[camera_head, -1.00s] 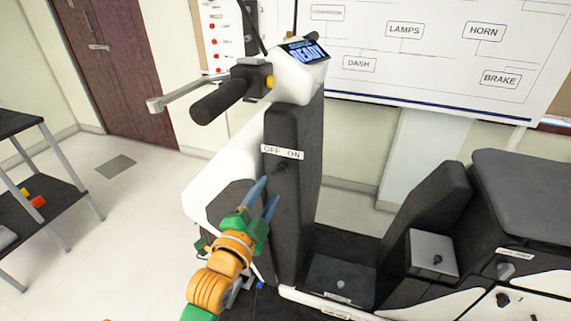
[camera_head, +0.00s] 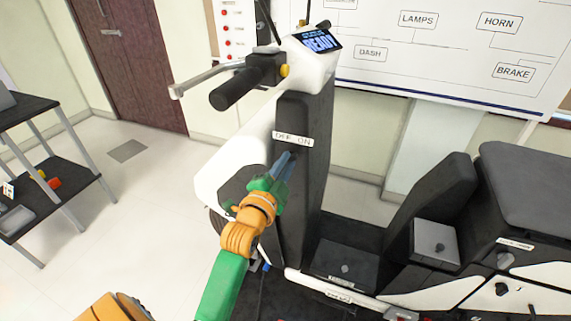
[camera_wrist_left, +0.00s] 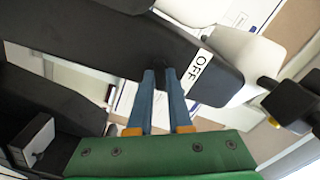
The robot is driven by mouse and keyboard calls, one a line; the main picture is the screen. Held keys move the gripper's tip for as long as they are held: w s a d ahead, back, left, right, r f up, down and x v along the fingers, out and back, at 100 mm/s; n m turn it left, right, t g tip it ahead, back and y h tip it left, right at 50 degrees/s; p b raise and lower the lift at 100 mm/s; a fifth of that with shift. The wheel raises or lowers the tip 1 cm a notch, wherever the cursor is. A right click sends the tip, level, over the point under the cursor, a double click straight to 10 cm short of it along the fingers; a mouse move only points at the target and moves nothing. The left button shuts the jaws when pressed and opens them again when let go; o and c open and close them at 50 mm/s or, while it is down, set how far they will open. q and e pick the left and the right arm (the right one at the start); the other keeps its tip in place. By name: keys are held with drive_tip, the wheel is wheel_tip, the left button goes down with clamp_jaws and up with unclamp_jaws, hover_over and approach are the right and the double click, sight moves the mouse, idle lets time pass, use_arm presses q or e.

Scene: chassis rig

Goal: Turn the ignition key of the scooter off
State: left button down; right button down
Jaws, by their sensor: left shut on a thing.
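The scooter's dark front column (camera_head: 308,185) stands upright in the head view, with a white "OFF ON" label (camera_head: 293,138) on it. My left gripper (camera_head: 286,158) reaches the column just below this label. In the left wrist view its blue fingers (camera_wrist_left: 163,78) are close together at the dark panel, beside the "OFF" end of the label (camera_wrist_left: 199,71). They are shut on a small dark piece, the ignition key (camera_wrist_left: 160,66), mostly hidden between the tips. Its turn angle is hard to tell. The dash display (camera_head: 317,41) is lit and reads "READY". My right gripper is out of view.
The handlebar grip (camera_head: 235,88) and brake lever (camera_head: 205,78) stick out left above my gripper. The scooter's seat (camera_head: 535,190) is at the right. A dark shelf (camera_head: 60,165) stands at the far left, with open floor between.

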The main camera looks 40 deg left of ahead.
use_arm(q)
drive_tip(key=shift+r+n+p, duration=0.1)
drive_tip(key=shift+n+p, duration=3.25)
drive_tip(key=shift+n, duration=2.75)
drive_tip(key=c, duration=0.8)
unclamp_jaws()
drive_tip(key=shift+w, duration=0.1)
drive_tip(key=shift+c, duration=0.2)
